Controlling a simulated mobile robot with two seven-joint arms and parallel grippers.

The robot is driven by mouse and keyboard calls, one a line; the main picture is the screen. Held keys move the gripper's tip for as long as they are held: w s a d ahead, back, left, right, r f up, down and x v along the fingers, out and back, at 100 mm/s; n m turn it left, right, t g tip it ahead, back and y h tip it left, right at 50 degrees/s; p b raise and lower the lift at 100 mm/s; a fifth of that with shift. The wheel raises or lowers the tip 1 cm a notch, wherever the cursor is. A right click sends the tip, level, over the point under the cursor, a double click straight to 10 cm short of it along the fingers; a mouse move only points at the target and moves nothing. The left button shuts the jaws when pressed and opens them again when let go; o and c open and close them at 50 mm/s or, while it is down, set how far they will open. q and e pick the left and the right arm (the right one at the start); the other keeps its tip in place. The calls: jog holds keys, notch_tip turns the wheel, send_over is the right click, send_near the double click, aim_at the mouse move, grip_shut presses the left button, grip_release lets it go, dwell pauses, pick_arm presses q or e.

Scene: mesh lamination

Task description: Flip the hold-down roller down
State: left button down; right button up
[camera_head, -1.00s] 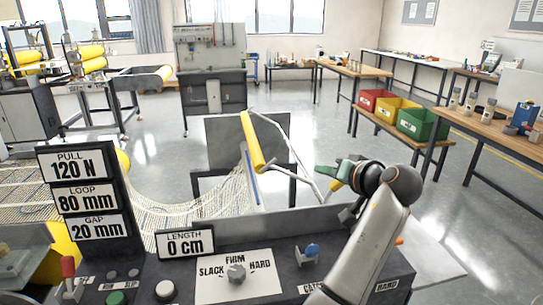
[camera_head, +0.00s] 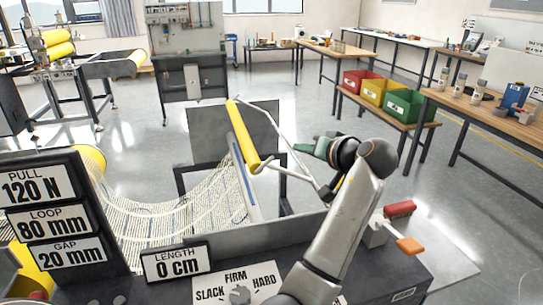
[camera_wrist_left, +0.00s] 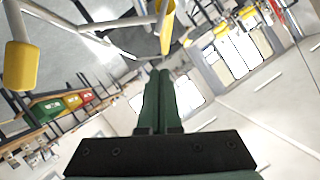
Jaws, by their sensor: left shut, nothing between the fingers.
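The hold-down roller (camera_head: 243,137) is a yellow cylinder on a pale bar frame (camera_head: 285,150). It is tilted up above the far edge of the console, beside the mesh. My left gripper (camera_head: 305,146) has green fingers, shut and empty, pointing left just right of the frame. I cannot tell whether they touch it. In the left wrist view the shut fingers (camera_wrist_left: 158,75) have nothing between them. A yellow grip (camera_wrist_left: 20,65) on a bar shows at the left there, and another yellow end (camera_wrist_left: 167,25) at the top. My right gripper is not in view.
The mesh (camera_head: 175,215) hangs in a loop left of the roller. Setting signs (camera_head: 40,215) and a length sign (camera_head: 177,264) stand on the console. A red handle (camera_head: 400,209) and an orange lever (camera_head: 410,245) are right of my arm. Open floor lies beyond.

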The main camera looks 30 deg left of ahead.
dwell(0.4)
pick_arm(q)
jog(key=w+a+f+p, duration=0.2)
jog(key=a+f, duration=0.5)
jog(key=a, duration=0.2)
dwell(0.4)
